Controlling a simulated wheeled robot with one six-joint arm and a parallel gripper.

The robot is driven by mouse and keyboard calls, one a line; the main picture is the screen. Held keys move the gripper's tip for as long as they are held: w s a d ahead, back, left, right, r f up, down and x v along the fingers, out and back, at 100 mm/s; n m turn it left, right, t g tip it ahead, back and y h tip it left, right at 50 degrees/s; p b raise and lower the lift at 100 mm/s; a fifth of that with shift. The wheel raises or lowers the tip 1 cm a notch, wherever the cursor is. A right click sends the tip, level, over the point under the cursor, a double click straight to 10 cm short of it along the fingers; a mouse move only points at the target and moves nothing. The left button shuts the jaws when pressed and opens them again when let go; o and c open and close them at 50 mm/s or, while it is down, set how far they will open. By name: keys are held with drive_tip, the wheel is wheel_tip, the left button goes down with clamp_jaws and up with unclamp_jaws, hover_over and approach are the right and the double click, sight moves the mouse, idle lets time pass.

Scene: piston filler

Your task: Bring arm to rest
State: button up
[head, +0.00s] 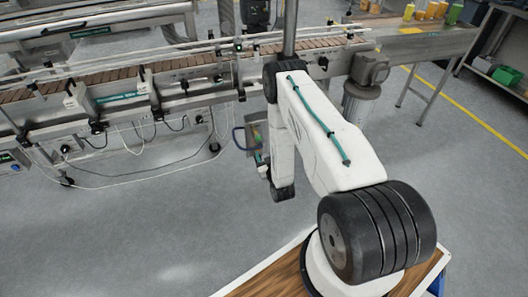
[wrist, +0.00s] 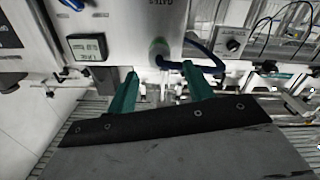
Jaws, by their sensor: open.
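My arm, white with black joints and a teal cable, reaches forward across the middle of the head view. My gripper shows in the wrist view (wrist: 161,84), with two teal fingers apart and nothing clearly held between them. In the head view the gripper is mostly hidden behind my arm. In the wrist view the fingers point towards a grey machine panel (wrist: 130,18) with a small dark display (wrist: 87,46). I cannot tell whether the fingers touch anything.
A conveyor (head: 190,66) runs across the back, with cables hanging below it. A green box (head: 507,75) sits on a cart at the far right. Grey floor (head: 150,220) at the left is clear.

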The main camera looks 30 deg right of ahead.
idle(0.3)
drive_tip(key=s+a+f+m+g+y, duration=0.1)
drive_tip(key=s+a+f+g+y, duration=0.15)
drive_tip(key=s+f+g, duration=0.45)
drive_tip(key=s+a+r+g+y, duration=0.1)
drive_tip(key=s+a+r+g, duration=0.2)
drive_tip(key=r, duration=0.7)
drive_tip(key=s+a+r+g+y, duration=0.15)
drive_tip(key=r+g, duration=0.25)
drive_tip(key=r, duration=0.6)
drive_tip(key=s+a+r+g, duration=0.3)
drive_tip(key=r+g, duration=0.1)
drive_tip(key=r, duration=0.6)
drive_tip(key=s+a+r+t, duration=0.1)
drive_tip(key=s+a+r, duration=0.3)
drive_tip(key=s+r, duration=0.7)
drive_tip(key=s+a+r+n+t, duration=0.1)
drive_tip(key=s+a+r, duration=0.4)
drive_tip(key=s+r, duration=0.6)
drive_tip(key=shift+r, duration=3.05)
